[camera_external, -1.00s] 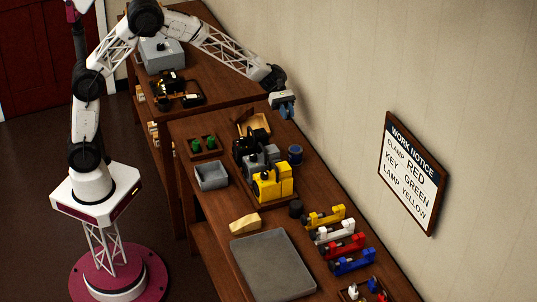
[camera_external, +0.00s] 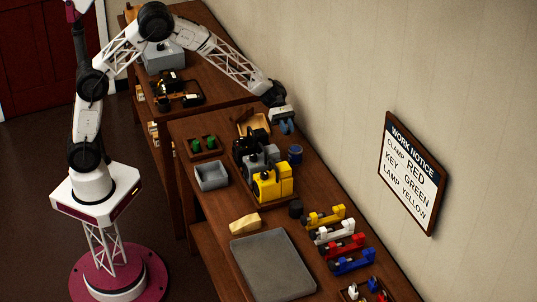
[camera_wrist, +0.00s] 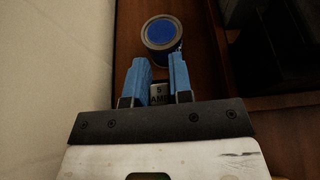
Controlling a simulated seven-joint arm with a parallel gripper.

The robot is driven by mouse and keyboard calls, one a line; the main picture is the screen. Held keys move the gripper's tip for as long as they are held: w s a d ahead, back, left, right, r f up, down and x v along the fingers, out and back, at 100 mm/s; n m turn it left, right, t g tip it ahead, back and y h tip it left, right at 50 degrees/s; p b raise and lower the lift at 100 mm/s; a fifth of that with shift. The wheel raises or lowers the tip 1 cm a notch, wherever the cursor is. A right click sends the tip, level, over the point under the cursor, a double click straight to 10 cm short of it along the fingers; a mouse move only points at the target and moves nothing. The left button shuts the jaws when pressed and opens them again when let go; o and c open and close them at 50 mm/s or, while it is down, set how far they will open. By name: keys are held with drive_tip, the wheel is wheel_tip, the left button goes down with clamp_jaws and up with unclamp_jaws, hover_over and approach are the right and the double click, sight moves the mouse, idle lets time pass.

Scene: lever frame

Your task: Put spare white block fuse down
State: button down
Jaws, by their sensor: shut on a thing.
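My gripper (camera_external: 287,126) is low over the far end of the bench, close to the wall and behind the blue tin. In the wrist view its two blue fingers (camera_wrist: 158,66) are shut on a small block fuse (camera_wrist: 159,95) marked "5 AMP". Only the fuse's lettered face shows between the finger bases, and it looks dim in the shadow. In the external view the fuse is too small or hidden to make out. I cannot tell whether it touches the bench top.
A round blue-topped tin (camera_external: 295,155) stands just ahead of the fingers; it also shows in the wrist view (camera_wrist: 162,34). A wooden tray (camera_external: 243,118) and a yellow, grey and black assembly (camera_external: 272,182) lie nearby. Coloured levers (camera_external: 343,245) and a grey mat (camera_external: 273,266) are nearer the camera.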

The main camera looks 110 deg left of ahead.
sight(287, 149)
drive_tip(key=shift+f, duration=1.95)
drive_tip(key=shift+f, duration=1.9)
drive_tip(key=c, duration=1)
unclamp_jaws()
drive_tip(key=shift+f, duration=0.1)
drive_tip(key=shift+r, duration=0.2)
drive_tip(key=v, duration=1.2)
